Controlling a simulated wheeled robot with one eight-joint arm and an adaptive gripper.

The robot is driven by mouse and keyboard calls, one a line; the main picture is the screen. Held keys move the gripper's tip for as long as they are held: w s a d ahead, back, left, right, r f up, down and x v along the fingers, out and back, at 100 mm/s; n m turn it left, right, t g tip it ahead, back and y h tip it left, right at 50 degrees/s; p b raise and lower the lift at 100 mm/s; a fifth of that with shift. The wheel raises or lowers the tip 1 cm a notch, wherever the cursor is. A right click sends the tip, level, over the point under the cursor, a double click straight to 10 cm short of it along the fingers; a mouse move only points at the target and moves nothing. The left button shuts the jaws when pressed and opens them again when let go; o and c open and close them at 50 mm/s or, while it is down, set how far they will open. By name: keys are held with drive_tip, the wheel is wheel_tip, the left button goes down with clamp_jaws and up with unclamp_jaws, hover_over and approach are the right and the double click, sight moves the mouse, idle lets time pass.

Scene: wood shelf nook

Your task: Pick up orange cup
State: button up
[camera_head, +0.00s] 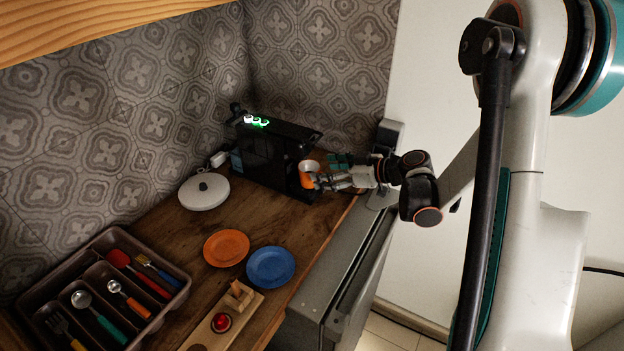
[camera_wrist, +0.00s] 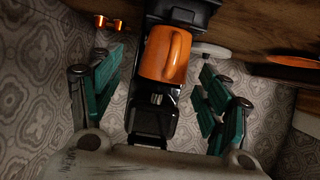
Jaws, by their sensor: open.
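The orange cup (camera_wrist: 165,55) sits on the drip area of a black coffee machine (camera_head: 268,155), with its handle showing in the wrist view. In the head view the cup (camera_head: 306,180) is small and partly hidden by my gripper. My gripper (camera_head: 325,172) reaches in from the right at the machine's front. In the wrist view my gripper (camera_wrist: 163,108) is open, with its green-padded fingers spread to either side of the cup and apart from it.
A white lidded pot (camera_head: 204,191) stands left of the machine. An orange plate (camera_head: 226,248), a blue plate (camera_head: 271,267), a wooden board (camera_head: 250,312) with a red item and a cutlery tray (camera_head: 176,296) lie nearer on the wooden counter. A tiled wall stands behind.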

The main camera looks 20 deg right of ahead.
drive_tip(key=x, duration=0.1)
drive_tip(key=b+x, duration=0.1)
drive_tip(key=x, duration=0.2)
drive_tip(key=shift+s+a+b, duration=0.2)
drive_tip(key=shift+a+b, duration=0.15)
drive_tip(key=shift+a, duration=0.05)
drive_tip(key=shift+w+a+f, duration=0.15)
drive_tip(key=shift+w+a, duration=0.15)
drive_tip(key=shift+w, duration=0.05)
drive_tip(key=shift+c, duration=0.3)
drive_tip(key=c, duration=1.4)
drive_tip(key=shift+r, duration=0.25)
